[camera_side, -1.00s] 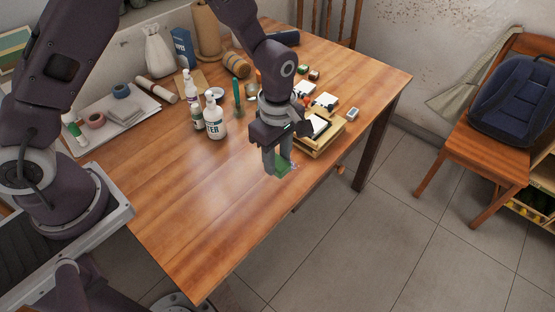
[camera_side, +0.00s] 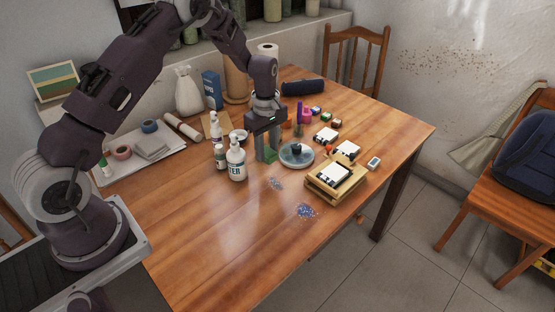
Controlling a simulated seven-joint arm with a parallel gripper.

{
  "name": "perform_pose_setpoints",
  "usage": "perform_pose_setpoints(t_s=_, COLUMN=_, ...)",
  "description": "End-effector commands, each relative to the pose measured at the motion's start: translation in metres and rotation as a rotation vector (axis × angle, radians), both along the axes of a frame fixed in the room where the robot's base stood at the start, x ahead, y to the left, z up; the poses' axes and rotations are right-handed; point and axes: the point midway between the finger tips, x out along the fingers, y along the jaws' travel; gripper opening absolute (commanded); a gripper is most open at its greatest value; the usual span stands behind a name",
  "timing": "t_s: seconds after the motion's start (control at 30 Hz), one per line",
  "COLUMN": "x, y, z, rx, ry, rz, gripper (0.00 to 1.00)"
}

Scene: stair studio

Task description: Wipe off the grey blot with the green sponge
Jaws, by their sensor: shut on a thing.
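My gripper (camera_side: 267,150) points down over the middle of the table, shut on the green sponge (camera_side: 269,156). The sponge shows as a small green patch between the fingers, which hide most of it. I cannot tell whether it touches the table. A small greyish speckled blot (camera_side: 276,183) lies on the wood just in front of the gripper, apart from the sponge. A larger blue speckled blot (camera_side: 306,210) lies farther forward and right, near the table's front edge.
A white bottle (camera_side: 236,162) stands close left of my gripper. A round teal dish (camera_side: 310,160) with a dark thing on it sits close right. A wooden box (camera_side: 324,194) with a white-topped item stands right of the blots. The table's front left is clear.

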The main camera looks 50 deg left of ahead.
Motion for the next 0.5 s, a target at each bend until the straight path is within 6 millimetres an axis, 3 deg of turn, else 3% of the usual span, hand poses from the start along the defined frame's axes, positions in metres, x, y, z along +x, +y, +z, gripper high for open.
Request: perform_pose_setpoints(t_s=0.5, x=0.0, y=-0.001, z=-0.038, rx=0.0, ry=0.002, rz=0.001, gripper=0.03)
